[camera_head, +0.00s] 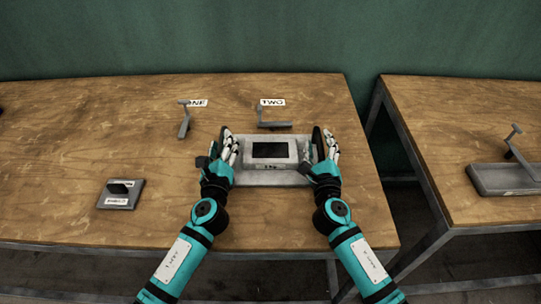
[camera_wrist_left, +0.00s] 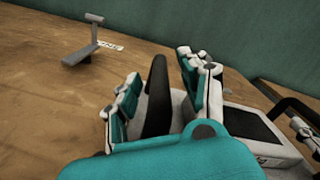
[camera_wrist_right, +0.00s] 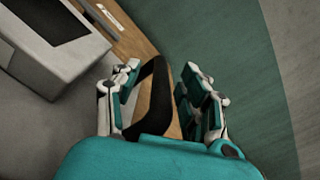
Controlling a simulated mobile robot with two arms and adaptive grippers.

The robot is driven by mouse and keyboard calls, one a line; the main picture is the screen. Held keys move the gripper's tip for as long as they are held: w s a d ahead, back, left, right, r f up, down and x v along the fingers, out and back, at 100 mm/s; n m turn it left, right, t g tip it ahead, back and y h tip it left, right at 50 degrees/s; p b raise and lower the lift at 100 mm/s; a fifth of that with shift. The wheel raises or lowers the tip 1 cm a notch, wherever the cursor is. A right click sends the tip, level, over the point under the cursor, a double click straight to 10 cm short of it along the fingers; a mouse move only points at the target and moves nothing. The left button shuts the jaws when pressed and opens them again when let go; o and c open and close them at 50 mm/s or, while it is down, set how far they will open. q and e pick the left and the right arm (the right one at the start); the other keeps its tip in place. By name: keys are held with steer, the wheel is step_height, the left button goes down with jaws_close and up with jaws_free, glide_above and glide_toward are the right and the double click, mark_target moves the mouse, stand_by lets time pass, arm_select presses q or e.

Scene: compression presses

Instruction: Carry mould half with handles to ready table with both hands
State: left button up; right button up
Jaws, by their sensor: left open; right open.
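The mould half (camera_head: 271,169) is a pale grey block on a wider plate with a dark rectangular recess in its top. It lies on the wooden table, with a black upright handle at each side. My left gripper (camera_head: 228,150) is open at its left end; in the left wrist view the left handle (camera_wrist_left: 157,95) stands between the spread fingers. My right gripper (camera_head: 322,156) is open at the right end; in the right wrist view the right handle (camera_wrist_right: 151,97) is between its fingers. Neither gripper is closed on a handle. No table label reading "ready" is legible.
Bracket-like stands sit by the labels ONE (camera_head: 196,103) and TWO (camera_head: 271,102) behind the mould. A small grey plate with a black handle (camera_head: 120,194) lies left. A second wooden table (camera_head: 440,120), across a gap, holds a grey plate (camera_head: 500,180) with an upright post.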

arm_select(q)
steer(key=shift+w, duration=0.55)
arm_select(e)
steer(key=shift+w, duration=0.55)
arm_select(q)
jaws_close()
arm_select(e)
jaws_close()
